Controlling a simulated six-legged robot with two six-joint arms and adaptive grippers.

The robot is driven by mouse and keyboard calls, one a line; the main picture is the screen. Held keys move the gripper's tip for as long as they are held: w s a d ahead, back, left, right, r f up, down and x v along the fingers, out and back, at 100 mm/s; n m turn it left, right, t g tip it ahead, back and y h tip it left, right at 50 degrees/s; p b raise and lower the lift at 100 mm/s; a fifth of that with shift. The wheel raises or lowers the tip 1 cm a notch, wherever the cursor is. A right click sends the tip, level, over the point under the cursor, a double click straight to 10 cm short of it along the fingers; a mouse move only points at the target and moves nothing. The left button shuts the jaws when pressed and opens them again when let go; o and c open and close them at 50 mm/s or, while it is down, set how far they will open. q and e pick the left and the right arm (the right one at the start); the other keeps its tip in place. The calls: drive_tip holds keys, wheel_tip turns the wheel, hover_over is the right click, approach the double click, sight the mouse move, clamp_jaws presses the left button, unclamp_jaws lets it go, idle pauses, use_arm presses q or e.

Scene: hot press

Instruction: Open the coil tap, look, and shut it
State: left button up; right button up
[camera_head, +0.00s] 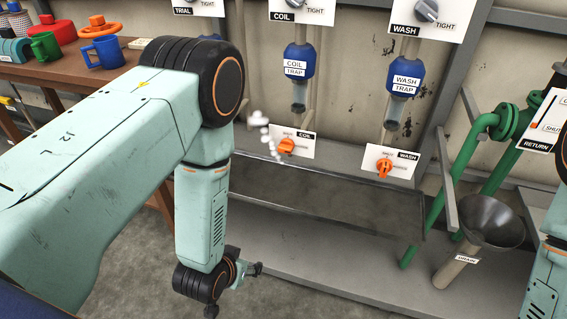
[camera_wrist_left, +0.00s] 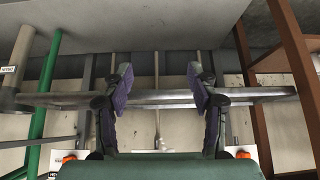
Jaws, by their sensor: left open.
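The coil tap (camera_head: 287,145) is an orange knob on a white plate marked COIL, below the blue coil trap (camera_head: 295,62) on the back wall. White round blobs hang in the air just left of and in front of the tap. An orange knob, apparently the coil tap, also shows at the lower right of the left wrist view (camera_wrist_left: 242,155). My left gripper (camera_head: 256,269) is low in front of the bench, well below the tap and apart from it. In the left wrist view its fingers (camera_wrist_left: 158,90) are spread and empty. My right gripper is out of view.
The wash tap (camera_head: 384,168) sits right of the coil tap, under the wash trap (camera_head: 405,77). A grey metal tray (camera_head: 330,203) runs below both. Green pipes (camera_head: 480,150) and a drain funnel (camera_head: 492,222) stand at right. A wooden table (camera_head: 60,68) with mugs is at left.

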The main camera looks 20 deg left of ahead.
use_arm(q)
drive_tip(key=w+d+r+t, duration=0.1)
drive_tip(key=w+r+t, duration=0.2)
drive_tip(key=w, duration=0.3)
drive_tip(key=w+d+r+t, duration=0.1)
drive_tip(key=w+r+t, duration=0.15)
drive_tip(key=w, duration=0.35)
drive_tip(key=t+b, duration=0.1)
drive_tip(key=t, duration=0.4)
approach(284, 151)
drive_tip(key=w, duration=0.2)
drive_tip(key=shift+h, duration=0.3)
drive_tip(key=w, duration=0.2)
drive_tip(key=w+b, duration=0.1)
drive_tip(key=w, duration=0.1)
drive_tip(key=w+b, duration=0.1)
drive_tip(key=w, duration=0.1)
drive_tip(key=shift+f, duration=0.3)
drive_tip(key=shift+w+r+b, duration=0.1)
drive_tip(key=shift+w+b, duration=0.25)
drive_tip(key=shift+w, duration=0.35)
drive_tip(key=shift+c, duration=0.5)
drive_tip(key=c, duration=1.1)
